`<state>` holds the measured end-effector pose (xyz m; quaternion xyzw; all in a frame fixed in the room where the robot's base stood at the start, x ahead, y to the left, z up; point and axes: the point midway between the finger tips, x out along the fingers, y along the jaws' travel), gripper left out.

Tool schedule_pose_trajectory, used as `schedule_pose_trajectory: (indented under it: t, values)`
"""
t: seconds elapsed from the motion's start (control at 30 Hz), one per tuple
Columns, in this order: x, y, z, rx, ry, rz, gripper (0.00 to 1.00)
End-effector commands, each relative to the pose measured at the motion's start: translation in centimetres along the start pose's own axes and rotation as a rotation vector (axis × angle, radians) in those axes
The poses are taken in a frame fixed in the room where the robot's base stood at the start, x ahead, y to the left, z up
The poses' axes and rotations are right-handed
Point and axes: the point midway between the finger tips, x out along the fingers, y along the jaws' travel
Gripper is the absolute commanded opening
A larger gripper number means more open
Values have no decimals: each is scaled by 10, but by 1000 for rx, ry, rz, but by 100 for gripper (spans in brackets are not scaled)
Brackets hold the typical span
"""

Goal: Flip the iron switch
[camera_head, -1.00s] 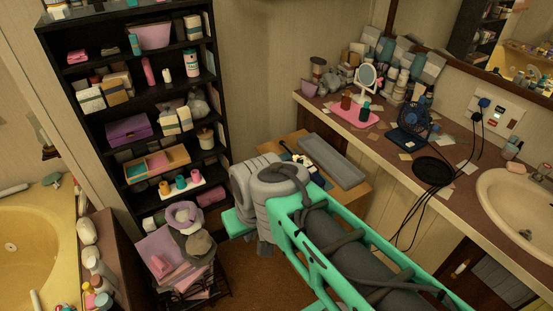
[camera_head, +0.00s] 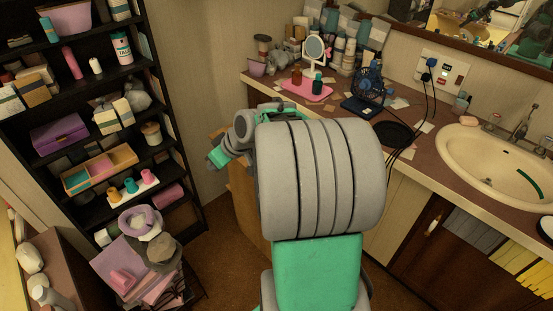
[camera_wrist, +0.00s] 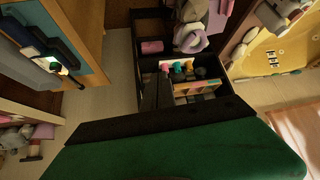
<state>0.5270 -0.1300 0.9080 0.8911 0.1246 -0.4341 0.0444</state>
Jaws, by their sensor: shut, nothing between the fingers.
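A white wall panel (camera_head: 446,72) with small switches and plugged-in black cords is above the counter, left of the sink, in the head view. Its labels are too small to read, so I cannot tell which switch is the iron's. My gripper's dark fingers (camera_wrist: 156,92) show in the wrist view, shut and empty, in front of the black shelf. In the head view my arm fills the middle, with the green hand at its left, well left of and apart from the panel. The panel is not seen in the wrist view.
The counter (camera_head: 408,170) holds a blue fan (camera_head: 369,85), a pink tray (camera_head: 308,91) with a mirror, and a black round mat (camera_head: 393,135). The sink (camera_head: 490,160) is at right. A loaded black shelf (camera_head: 180,165) stands at left. Cords hang over the counter edge.

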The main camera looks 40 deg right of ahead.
Motion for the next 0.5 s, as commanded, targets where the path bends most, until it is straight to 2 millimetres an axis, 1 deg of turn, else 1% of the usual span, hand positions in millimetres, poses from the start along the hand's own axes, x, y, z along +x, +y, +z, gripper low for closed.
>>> schedule_pose_trajectory:
  t: [0.03, 0.07, 0.1, 0.17, 0.2, 0.3, 0.33, 0.4, 0.5]
  values:
    - [31, 58, 28, 14, 91, 14, 0]
    - [37, 87, 35, 6, 158, 27, 0]
    - [41, 125, 48, -2, 247, 54, 0]
    - [38, 176, 71, -11, 371, 110, 0]
    - [33, 203, 88, -15, 442, 153, 0]
    - [15, 249, 122, -22, 571, 248, 0]
    - [10, 257, 128, -23, 595, 268, 0]
    - [2, 267, 136, -27, 628, 297, 0]
    - [-2, 270, 137, -32, 640, 308, 0]
